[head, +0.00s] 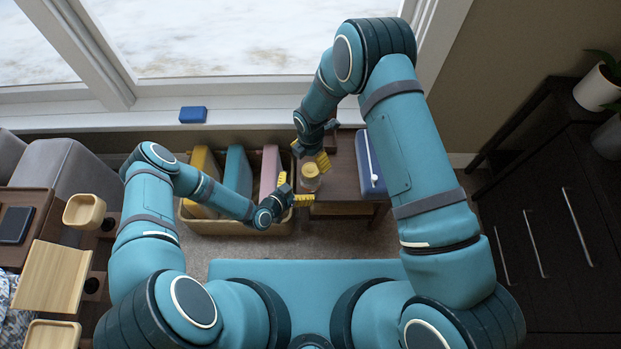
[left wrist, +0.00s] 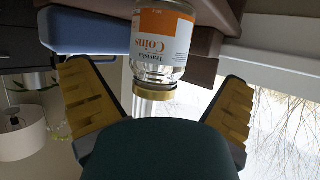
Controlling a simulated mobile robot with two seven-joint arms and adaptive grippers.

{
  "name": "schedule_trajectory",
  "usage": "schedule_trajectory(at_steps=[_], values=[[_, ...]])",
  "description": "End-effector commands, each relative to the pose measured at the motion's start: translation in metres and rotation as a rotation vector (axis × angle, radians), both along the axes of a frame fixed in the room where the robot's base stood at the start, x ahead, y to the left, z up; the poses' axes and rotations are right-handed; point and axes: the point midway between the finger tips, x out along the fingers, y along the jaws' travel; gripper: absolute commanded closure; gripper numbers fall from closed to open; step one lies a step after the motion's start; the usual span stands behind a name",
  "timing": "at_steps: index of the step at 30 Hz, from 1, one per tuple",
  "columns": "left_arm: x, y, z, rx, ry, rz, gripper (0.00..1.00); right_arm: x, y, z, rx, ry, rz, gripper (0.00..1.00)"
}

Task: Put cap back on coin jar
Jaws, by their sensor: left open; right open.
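The coin jar (head: 309,184) stands on a small dark wooden side table (head: 343,183). In the left wrist view, which is upside down, the clear glass jar (left wrist: 163,45) shows an orange and white "Coins" label. A gold cap (left wrist: 155,89) shows at its mouth end, with a clear glassy piece beyond it; I cannot tell whether the cap is seated. My left gripper (head: 293,190) is open and empty, left of the jar, its fingers pointing towards it. My right gripper (head: 310,154) is open just behind and above the jar, close to the cap.
A blue case (head: 370,165) with a white rod lies on the table right of the jar. A bin (head: 238,226) of coloured folders stands left of the table. A blue box (head: 193,115) sits on the windowsill. A dark cabinet (head: 545,220) stands at right.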

Motion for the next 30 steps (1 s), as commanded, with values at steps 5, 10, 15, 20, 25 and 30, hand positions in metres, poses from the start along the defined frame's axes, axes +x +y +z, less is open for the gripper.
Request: schedule_trajectory(at_steps=[5,10,15,20,25,30], values=[[0.021,-0.019,-0.012,0.0,-0.001,-0.001,0.0,0.0,0.0,0.0,0.0,0.0,0.0,0.09],[0.036,-0.032,-0.02,0.0,0.0,-0.001,0.0,0.0,0.0,0.0,0.0,0.0,0.0,0.09],[0.044,-0.037,-0.024,0.0,0.0,0.001,0.0,0.0,0.0,0.0,0.0,0.0,0.0,0.09],[0.045,-0.039,-0.024,-0.001,0.001,0.0,0.0,0.0,0.0,0.0,0.0,0.0,0.0,0.09],[0.045,-0.038,-0.024,-0.001,0.001,0.0,0.0,0.0,0.0,0.0,0.0,0.0,0.0,0.09],[0.045,-0.038,-0.024,-0.001,0.001,0.0,0.6,0.0,0.0,0.0,0.0,0.0,0.0,0.09]])
